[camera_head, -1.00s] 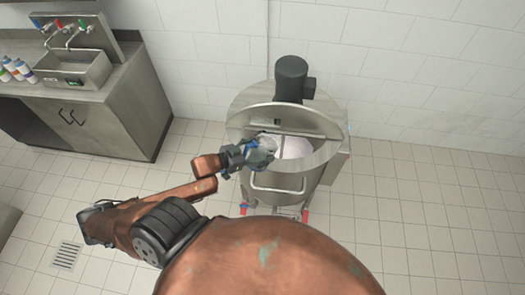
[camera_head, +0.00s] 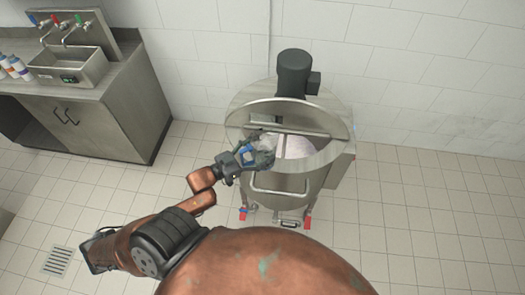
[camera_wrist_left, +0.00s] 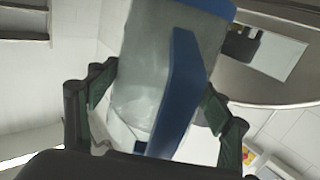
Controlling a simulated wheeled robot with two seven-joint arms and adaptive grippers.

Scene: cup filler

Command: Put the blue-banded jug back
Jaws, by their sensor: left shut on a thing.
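The blue-banded jug (camera_wrist_left: 150,75) is a clear, greyish vessel with a blue handle and a blue band. It fills the middle of the left wrist view, tilted, between the two fingers of my left gripper (camera_wrist_left: 155,115). In the head view my left gripper (camera_head: 243,160) is shut on the jug (camera_head: 262,152) at the left part of the mixing vat's opening. The fingers hide part of the jug there. Whether it holds anything is not clear. My right gripper is not in view.
The steel vat (camera_head: 285,182) has a half-open lid, a dark motor and pale contents (camera_head: 298,146). A steel counter (camera_head: 118,95) with a sink (camera_head: 70,68), coloured taps and several bottles (camera_head: 15,68) stands at the left. The tiled floor between is clear.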

